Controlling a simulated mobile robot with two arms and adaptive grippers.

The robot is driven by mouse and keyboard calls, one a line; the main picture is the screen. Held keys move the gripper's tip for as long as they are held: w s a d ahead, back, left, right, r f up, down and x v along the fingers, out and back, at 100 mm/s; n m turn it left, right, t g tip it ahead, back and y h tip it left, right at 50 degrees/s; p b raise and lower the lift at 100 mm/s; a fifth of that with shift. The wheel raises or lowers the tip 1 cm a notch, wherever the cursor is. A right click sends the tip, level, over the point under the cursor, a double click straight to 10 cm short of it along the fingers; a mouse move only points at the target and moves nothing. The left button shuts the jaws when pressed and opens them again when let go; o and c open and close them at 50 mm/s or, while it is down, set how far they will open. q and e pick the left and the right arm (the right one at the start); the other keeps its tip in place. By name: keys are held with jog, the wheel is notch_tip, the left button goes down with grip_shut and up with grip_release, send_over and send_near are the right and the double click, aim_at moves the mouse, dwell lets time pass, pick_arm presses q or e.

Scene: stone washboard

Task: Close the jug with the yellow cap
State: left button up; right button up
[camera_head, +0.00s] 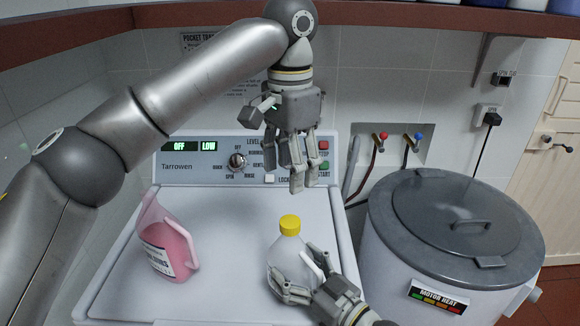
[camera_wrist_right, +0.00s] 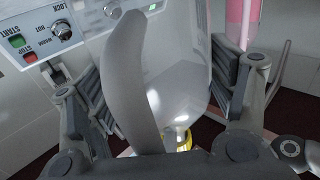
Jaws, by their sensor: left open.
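The yellow cap (camera_head: 290,225) sits upright on top of the neck of a clear jug (camera_head: 279,253); how tightly it is seated I cannot tell. The jug stands on the white washing machine top. My right gripper (camera_head: 305,283) is around the lower body of the jug, with fingers on both sides. In the right wrist view the clear jug (camera_wrist_right: 188,70) and its pale handle (camera_wrist_right: 133,85) lie between the fingers, and a bit of the yellow cap (camera_wrist_right: 184,138) shows low down. My left gripper (camera_head: 290,182) points down, open and empty, above and behind the cap, apart from it.
A pink-filled jug (camera_head: 167,243) stands on the machine (camera_head: 215,285) to the left. The control panel (camera_head: 200,170) rises behind. A grey-lidded drum (camera_head: 455,235) stands to the right. The machine top between the two jugs is clear.

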jog(key=o, duration=0.3)
jog(key=shift+o, duration=0.2)
jog(key=shift+s+d+f, duration=0.1)
jog(key=shift+s+d, duration=0.25)
jog(key=shift+d, duration=0.05)
jog(key=v, duration=1.1)
jog(key=shift+w, duration=0.1)
